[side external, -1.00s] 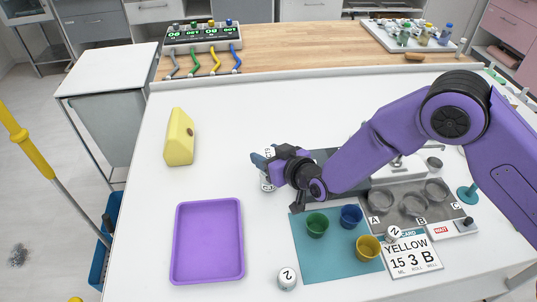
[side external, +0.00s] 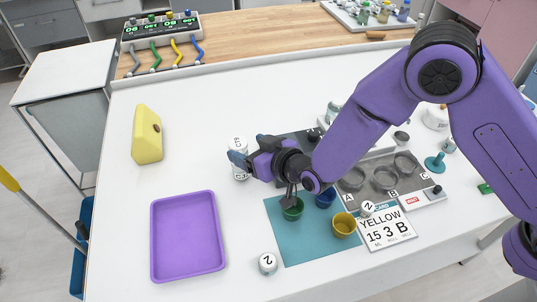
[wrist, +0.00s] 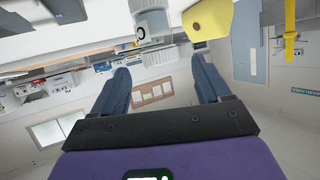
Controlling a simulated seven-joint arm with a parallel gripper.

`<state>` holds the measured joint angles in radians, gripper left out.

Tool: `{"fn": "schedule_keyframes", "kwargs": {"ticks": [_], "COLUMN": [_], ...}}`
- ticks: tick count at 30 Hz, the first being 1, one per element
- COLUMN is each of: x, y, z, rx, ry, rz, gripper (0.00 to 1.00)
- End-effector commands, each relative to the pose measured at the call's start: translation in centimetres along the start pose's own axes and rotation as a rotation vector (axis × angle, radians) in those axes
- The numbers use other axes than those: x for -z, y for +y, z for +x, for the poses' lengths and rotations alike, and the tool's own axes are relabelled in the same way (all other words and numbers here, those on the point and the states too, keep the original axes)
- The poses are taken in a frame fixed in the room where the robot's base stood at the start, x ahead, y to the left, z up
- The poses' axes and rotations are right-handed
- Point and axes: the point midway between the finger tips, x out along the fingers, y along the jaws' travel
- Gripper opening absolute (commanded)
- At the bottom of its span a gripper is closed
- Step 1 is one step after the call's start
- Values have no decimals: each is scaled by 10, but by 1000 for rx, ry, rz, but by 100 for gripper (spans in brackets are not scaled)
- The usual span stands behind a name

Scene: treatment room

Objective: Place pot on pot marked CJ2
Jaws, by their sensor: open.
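A white pot with dark lettering (side external: 240,143) stands on the white table left of my gripper, its text too small to read. Another white surface with dark marks (side external: 241,176) shows directly below it, partly behind a blue finger; the two look stacked, but the finger hides the join. My gripper (side external: 246,149) is open, its fingers level with the middle of this column. In the wrist view, the fingers (wrist: 162,85) are wide apart with nothing between them.
A teal mat (side external: 300,248) with green (side external: 292,210), blue (side external: 325,199) and yellow (side external: 344,226) cups lies right.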

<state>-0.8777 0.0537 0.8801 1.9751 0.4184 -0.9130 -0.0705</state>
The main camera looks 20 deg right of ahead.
Motion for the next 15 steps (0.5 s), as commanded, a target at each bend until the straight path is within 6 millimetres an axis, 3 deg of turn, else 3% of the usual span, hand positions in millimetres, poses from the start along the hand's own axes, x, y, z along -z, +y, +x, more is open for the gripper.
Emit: {"fn": "schedule_keyframes", "kwargs": {"ticks": [9,15], "x": [0,0], "y": [-1,-1], "z": [-48,-64], "rx": [3,1], "ry": [-1,1], "rz": [-2,0], "gripper": [76,76]}}
